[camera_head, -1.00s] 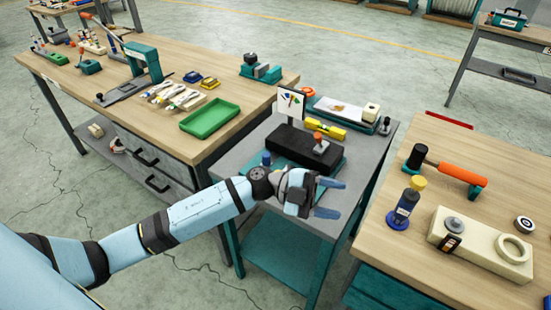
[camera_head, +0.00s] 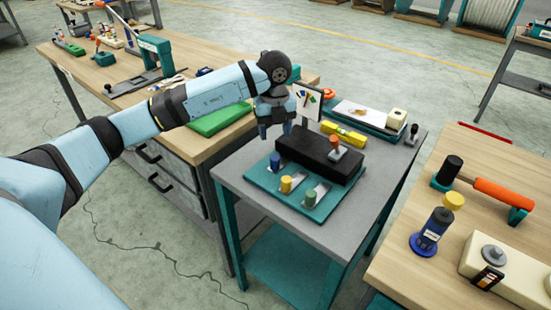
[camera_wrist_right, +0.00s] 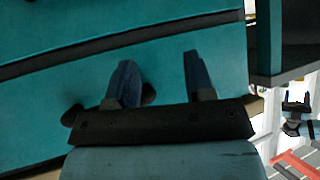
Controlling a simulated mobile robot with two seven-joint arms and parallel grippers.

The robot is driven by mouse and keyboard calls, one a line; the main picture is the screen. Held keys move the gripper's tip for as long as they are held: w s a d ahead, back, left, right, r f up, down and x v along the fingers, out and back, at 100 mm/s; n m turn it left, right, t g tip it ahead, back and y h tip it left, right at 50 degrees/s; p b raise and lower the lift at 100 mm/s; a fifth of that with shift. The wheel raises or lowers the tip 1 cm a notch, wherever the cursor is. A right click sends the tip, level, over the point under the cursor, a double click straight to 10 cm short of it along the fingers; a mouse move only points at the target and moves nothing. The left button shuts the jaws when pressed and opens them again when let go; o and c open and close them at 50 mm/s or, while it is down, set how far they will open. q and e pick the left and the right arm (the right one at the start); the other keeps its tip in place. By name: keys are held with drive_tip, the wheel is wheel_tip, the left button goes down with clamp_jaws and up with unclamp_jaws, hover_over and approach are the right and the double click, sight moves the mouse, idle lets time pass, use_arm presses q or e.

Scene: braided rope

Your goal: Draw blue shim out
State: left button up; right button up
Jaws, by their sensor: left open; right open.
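The blue shim (camera_head: 275,161) is a small blue-knobbed piece at the left end of a teal plate (camera_head: 258,178), in front of a black block (camera_head: 318,157). A yellow-knobbed shim (camera_head: 286,184) and a green-knobbed shim (camera_head: 311,198) sit beside it in a row. My left gripper (camera_head: 276,130) points down, open and empty, just behind and above the blue shim in the picture. My right gripper (camera_wrist_right: 158,82) shows only in the right wrist view, open and empty, facing a teal panel.
A picture card (camera_head: 308,101) stands behind the black block, with a yellow level (camera_head: 344,133) beside it. A red-topped knob (camera_head: 335,145) rises from the block. A green tray (camera_head: 220,119) lies left on the wooden bench. The grey tabletop front is clear.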

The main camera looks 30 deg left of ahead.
sight(275, 158)
use_arm(q)
wheel_tip(275, 158, down, 10)
idle(0.3)
drive_tip(key=shift+c, duration=0.2)
